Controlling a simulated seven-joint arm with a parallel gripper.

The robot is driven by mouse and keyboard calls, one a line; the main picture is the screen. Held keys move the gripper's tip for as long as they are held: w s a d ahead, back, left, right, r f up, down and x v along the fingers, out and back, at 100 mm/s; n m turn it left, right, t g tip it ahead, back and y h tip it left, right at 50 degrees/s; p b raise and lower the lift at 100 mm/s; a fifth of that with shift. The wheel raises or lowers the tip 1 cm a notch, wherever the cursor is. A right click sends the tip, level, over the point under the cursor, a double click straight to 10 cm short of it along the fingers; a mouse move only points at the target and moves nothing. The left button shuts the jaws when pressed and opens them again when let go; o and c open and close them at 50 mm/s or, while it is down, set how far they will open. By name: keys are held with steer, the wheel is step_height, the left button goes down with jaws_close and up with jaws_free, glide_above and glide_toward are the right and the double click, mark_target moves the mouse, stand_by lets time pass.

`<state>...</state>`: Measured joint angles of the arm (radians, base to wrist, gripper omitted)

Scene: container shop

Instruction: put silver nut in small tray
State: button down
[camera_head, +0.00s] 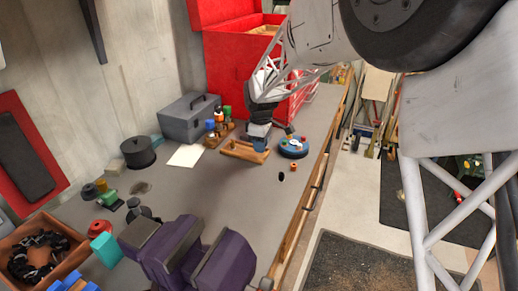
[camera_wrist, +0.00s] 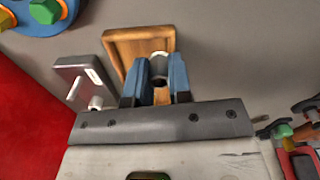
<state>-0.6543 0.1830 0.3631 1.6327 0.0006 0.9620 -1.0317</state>
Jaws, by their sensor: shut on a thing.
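The silver nut (camera_wrist: 159,70) shows as a grey rounded piece between the blue fingers of my gripper (camera_wrist: 162,78) in the wrist view. My gripper is shut on it, and the fingers hide its sides. A small wooden tray (camera_wrist: 116,45) with a raised rim lies just beyond the fingertips, with the nut in line with its inside. I cannot tell whether the nut touches the tray's floor. In the head view the wooden tray (camera_head: 233,152) lies on the bench below my gripper, and the nut is hidden.
A blue round holder (camera_head: 294,151) with coloured pieces stands right of the tray. A grey metal block (camera_wrist: 70,78) is beside the tray in the wrist view. A grey toolbox (camera_head: 187,121), white paper (camera_head: 186,155) and red cabinet (camera_head: 225,70) stand around. Bare bench lies in front.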

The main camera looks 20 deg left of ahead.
mark_target(259, 155)
steer(key=shift+w+a+f, duration=0.15)
steer(key=shift+w+a, duration=0.8)
steer(key=shift+w, duration=0.3)
steer(key=shift+f, duration=0.1)
steer(key=shift+f, duration=1.65)
steer(key=shift+f, duration=0.15)
steer(key=c, duration=1)
jaws_free()
steer(key=shift+c, duration=0.2)
step_height(259, 155, up, 12)
steer(key=shift+d+r, duration=0.1)
steer(key=shift+r, duration=0.1)
